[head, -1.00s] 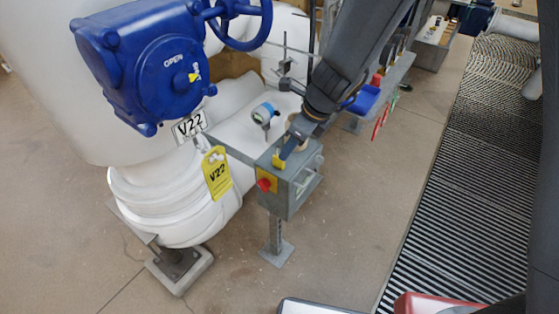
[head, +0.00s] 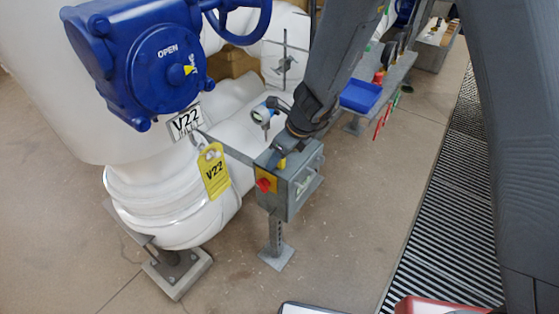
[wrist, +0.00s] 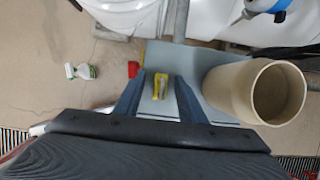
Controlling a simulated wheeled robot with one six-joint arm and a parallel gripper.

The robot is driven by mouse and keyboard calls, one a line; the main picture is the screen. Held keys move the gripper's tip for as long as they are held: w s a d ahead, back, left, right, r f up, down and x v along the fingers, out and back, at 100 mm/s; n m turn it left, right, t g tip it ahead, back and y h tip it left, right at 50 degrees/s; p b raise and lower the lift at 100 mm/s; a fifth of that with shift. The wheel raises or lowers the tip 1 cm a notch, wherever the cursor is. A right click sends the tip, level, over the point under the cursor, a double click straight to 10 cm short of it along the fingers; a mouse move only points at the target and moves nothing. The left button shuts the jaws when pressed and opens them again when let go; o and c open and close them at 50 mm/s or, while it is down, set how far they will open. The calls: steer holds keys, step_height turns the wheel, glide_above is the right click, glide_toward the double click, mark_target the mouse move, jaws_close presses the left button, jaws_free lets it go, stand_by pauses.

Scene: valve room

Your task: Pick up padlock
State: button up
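The padlock is a small yellow thing (wrist: 160,84) with a greyish part, lying on the grey top of a box on a post. In the wrist view it sits between the two dark fingers of my gripper (wrist: 158,92), with a gap on each side. My gripper is open and appears above the box top. In the head view my gripper (head: 284,150) is over the box, and only a bit of the yellow padlock (head: 281,164) shows beside it. Whether the fingers are down around the padlock I cannot tell.
A beige cup (wrist: 224,91) stands right of my gripper on the box top. The grey box (head: 293,196) has a red button (head: 264,185) in front. A blue bin (head: 361,96) is behind.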

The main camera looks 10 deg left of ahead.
jaws_close()
step_height(320, 180, up, 10)
steer(key=p, duration=0.4)
steer(key=shift+p, duration=0.3)
